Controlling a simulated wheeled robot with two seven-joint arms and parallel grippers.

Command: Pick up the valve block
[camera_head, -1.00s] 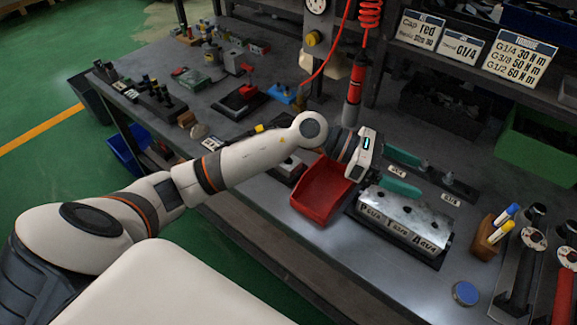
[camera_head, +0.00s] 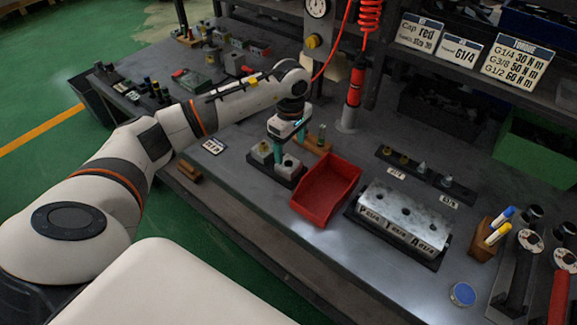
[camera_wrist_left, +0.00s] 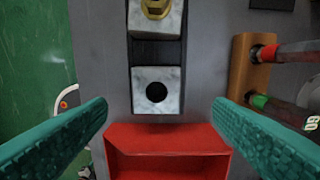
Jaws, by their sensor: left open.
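A small grey-white block (camera_wrist_left: 156,90) with a dark round hole sits on a black tray in the left wrist view; it also shows in the head view (camera_head: 289,166). A second such block (camera_wrist_left: 155,18) with a brass fitting in its top is beside it on the same tray, also seen in the head view (camera_head: 262,152). My left gripper (camera_head: 290,142) is open and empty, pointing down over the tray. In the wrist view its teal fingers (camera_wrist_left: 160,108) stand wide apart, left and right of the holed block, seemingly above it. My right gripper is not in view.
A red bin (camera_head: 325,190) stands right beside the tray. A wooden rack (camera_head: 316,146) with tools is behind the gripper. A large silver manifold block (camera_head: 405,218) lies further right on a dark base. A pen holder (camera_head: 487,241) and blue disc (camera_head: 463,294) are at the right.

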